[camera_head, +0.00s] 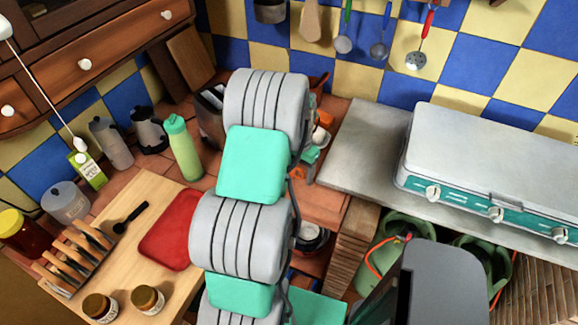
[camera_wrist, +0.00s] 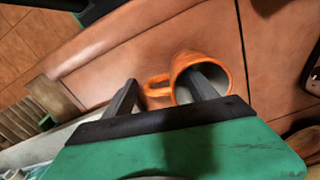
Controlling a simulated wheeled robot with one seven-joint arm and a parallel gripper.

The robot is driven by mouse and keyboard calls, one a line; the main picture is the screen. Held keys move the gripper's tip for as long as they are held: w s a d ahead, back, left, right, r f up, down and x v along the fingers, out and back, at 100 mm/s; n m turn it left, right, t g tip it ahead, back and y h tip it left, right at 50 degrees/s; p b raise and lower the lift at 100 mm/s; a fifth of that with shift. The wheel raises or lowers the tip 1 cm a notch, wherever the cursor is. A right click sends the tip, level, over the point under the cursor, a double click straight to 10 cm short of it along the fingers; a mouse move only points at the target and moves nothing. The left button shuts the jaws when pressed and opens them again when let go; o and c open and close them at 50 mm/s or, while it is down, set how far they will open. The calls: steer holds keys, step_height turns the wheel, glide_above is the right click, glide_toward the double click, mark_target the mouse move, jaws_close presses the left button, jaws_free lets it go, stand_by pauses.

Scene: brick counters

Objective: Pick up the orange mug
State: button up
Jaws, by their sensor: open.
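The orange mug (camera_wrist: 183,66) is in the wrist view, on the terracotta tiled surface, with its pale inside facing the camera and its handle to the left. My gripper (camera_wrist: 162,80) is open over it. The right finger overlaps the mug's opening and looks to be inside it; the left finger is left of the handle, outside the mug. In the head view the mug shows small (camera_head: 321,136), partly hidden by my arm. My gripper there is a partly hidden teal piece behind the arm, and its fingers are unclear.
A grey metal stove (camera_head: 490,160) stands on the counter to the right. A toaster (camera_head: 211,115), a green bottle (camera_head: 183,150) and a wooden board (camera_head: 140,235) with a red mat are left of my arm. Utensils hang on the tiled wall behind.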

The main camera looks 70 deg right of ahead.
jaws_close()
stand_by(0.8)
